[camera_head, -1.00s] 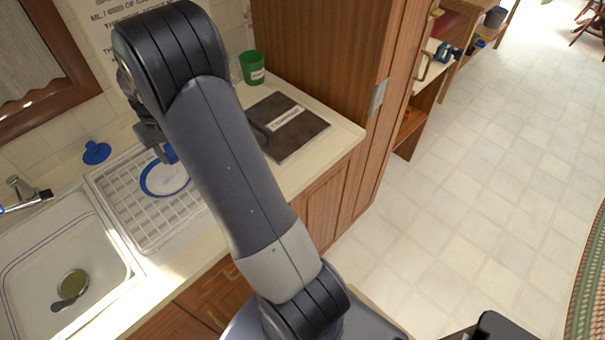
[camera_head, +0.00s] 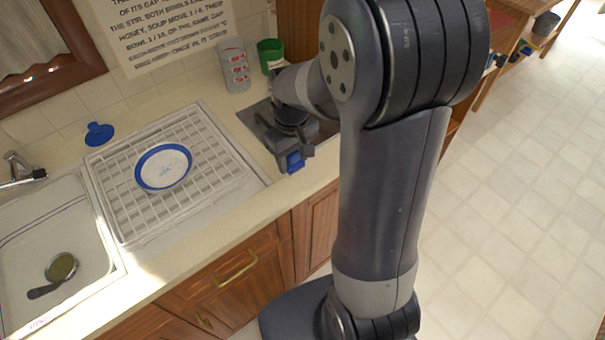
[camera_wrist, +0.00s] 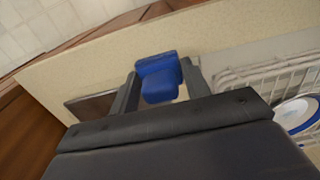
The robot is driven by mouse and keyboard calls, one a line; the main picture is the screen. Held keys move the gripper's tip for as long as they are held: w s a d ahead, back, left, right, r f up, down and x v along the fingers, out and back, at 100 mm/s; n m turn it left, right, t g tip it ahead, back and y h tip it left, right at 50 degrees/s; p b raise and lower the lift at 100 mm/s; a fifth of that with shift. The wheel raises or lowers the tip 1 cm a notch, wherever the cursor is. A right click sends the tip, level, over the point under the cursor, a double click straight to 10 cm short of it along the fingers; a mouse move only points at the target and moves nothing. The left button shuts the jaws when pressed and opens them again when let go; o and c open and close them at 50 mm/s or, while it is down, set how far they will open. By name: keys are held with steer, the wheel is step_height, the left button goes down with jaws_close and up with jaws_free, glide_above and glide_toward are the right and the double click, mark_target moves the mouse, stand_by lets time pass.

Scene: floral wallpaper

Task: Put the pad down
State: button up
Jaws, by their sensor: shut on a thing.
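My gripper (camera_head: 288,154) is over the counter, between the drying rack and the tall cabinet. It is shut on a small blue pad (camera_head: 294,162). In the wrist view the blue pad (camera_wrist: 160,77) sits between the two fingertips, with the pale counter (camera_wrist: 100,72) behind it. I cannot tell whether the pad touches the counter. My arm hides part of the dark flat panel (camera_head: 248,116) behind the gripper.
A white drying rack (camera_head: 215,183) holding a blue-rimmed plate (camera_head: 163,167) stands left of my gripper. The sink (camera_head: 82,228) is far left. Bare counter (camera_head: 318,176) lies near the gripper.

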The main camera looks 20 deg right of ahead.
mark_target(293, 182)
steer(key=shift+f, duration=3.25)
steer(key=shift+f, duration=0.2)
steer(key=o, duration=0.9)
steer(key=shift+r, duration=0.2)
step_height(293, 182, up, 12)
steer(key=shift+r, duration=0.1)
